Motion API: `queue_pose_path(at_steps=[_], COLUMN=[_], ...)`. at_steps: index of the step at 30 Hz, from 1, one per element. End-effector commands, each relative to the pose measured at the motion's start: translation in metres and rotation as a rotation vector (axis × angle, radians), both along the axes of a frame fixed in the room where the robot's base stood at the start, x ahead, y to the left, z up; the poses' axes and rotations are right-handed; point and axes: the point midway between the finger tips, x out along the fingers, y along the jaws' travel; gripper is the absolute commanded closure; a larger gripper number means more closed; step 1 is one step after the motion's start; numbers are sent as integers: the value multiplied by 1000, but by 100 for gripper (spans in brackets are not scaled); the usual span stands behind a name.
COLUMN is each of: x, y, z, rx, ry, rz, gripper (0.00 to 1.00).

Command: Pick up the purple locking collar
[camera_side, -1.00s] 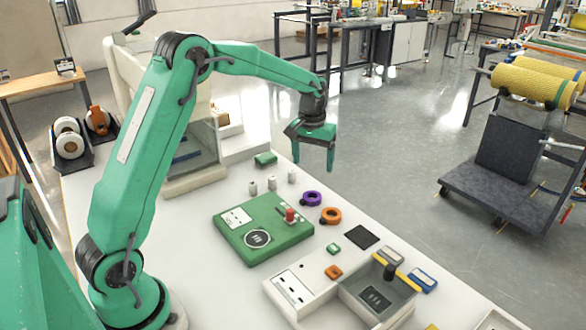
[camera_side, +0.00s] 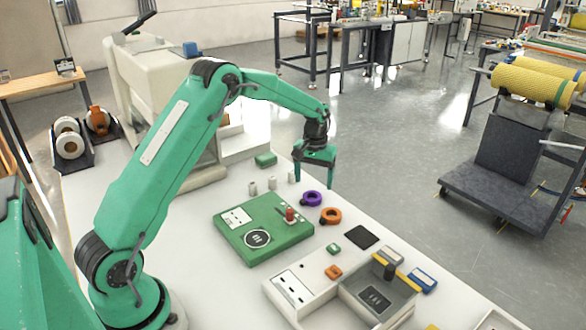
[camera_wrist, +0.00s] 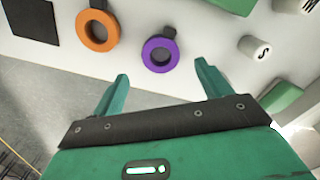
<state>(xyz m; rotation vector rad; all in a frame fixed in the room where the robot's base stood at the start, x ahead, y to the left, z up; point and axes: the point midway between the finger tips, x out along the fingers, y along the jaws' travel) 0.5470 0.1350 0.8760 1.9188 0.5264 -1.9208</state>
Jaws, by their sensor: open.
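The purple locking collar (camera_side: 311,199) is a ring with a dark tab, lying flat on the white table near its far edge. In the wrist view the purple collar (camera_wrist: 147,55) lies ahead of the fingertips, roughly between their lines, with its dark tab pointing away from me. My gripper (camera_side: 314,178) is above the table near the collar, fingers pointing down. In the wrist view my gripper (camera_wrist: 160,75) is open and empty, its two green fingers apart. The collar is not touched as far as I can tell.
An orange collar (camera_side: 330,216) lies just beside the purple one. Small white cylinders (camera_side: 272,184) stand to the left. A green fixture plate (camera_side: 262,229) with a red knob lies nearer. A black square pad (camera_side: 361,236) and a grey tray unit (camera_side: 300,295) are to the right.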

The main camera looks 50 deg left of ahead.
Motion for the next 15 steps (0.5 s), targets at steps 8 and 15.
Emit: queue_pose_path(at_steps=[8,15], x=[0,-2], y=[0,1], z=[-5,-29], rx=[0,0], ry=[0,2], rz=[0,0], gripper=[23,23])
